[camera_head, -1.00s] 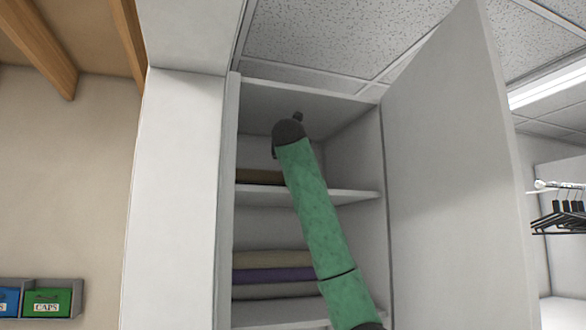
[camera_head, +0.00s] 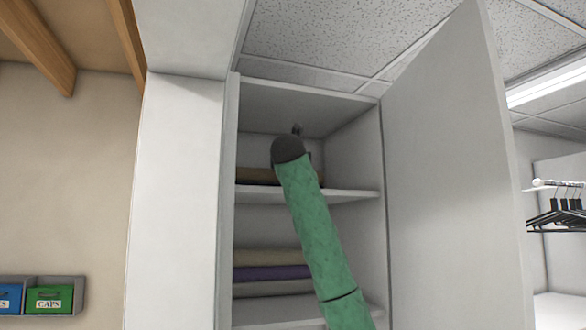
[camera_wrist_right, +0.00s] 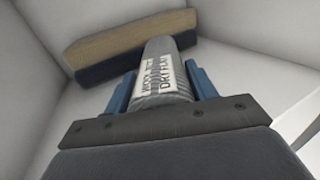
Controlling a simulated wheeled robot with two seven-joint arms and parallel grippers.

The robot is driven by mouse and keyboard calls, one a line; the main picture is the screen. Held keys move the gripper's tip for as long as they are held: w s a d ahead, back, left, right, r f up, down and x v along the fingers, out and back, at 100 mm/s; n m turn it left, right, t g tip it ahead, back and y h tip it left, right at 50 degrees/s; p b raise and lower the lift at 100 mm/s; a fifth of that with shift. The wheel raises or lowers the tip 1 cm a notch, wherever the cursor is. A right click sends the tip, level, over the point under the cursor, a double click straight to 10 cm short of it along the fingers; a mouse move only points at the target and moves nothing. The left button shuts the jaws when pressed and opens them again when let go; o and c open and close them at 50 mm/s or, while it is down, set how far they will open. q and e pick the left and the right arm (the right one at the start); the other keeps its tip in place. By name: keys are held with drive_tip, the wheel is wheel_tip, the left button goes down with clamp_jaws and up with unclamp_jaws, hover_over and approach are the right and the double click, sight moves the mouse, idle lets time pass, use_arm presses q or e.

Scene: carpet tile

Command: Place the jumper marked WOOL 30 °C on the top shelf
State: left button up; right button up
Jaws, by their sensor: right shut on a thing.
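In the right wrist view, my right gripper (camera_wrist_right: 160,74) is shut on a grey ribbed jumper (camera_wrist_right: 158,47), held between its two blue fingers. The jumper has a white label with dark print, partly readable as "WOOL" and "DRY FLAT"; the temperature is too small to read surely. In the head view my green right arm reaches up into the top compartment, and its dark wrist hides the fingers and jumper. The top shelf (camera_head: 350,195) bears a folded stack (camera_head: 258,174), tan over dark navy in the wrist view (camera_wrist_right: 130,42), just beyond the jumper. My left gripper is not in view.
The open cabinet door (camera_head: 450,170) stands close right of my arm. The top shelf looks bare right of the stack. Hangers (camera_head: 560,215) hang far right; a green CAPS bin (camera_head: 50,298) sits lower left.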

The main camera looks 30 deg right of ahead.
drive_tip(key=shift+f, duration=0.15)
drive_tip(key=o, duration=1.2)
drive_tip(key=shift+w+d, duration=0.1)
drive_tip(key=shift+w, duration=0.05)
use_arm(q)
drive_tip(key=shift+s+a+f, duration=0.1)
use_arm(e)
drive_tip(key=shift+s+a+b, duration=0.25)
drive_tip(key=shift+s+b, duration=0.1)
drive_tip(key=shift+b, duration=0.05)
drive_tip(key=b+v, duration=0.3)
drive_tip(key=v, duration=0.2)
drive_tip(key=shift+s, duration=0.1)
use_arm(q)
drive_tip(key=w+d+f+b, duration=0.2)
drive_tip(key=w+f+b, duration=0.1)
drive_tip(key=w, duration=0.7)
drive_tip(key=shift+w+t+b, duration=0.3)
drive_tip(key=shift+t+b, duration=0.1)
drive_tip(key=shift+b, duration=0.05)
use_arm(e)
drive_tip(key=v, duration=0.6)
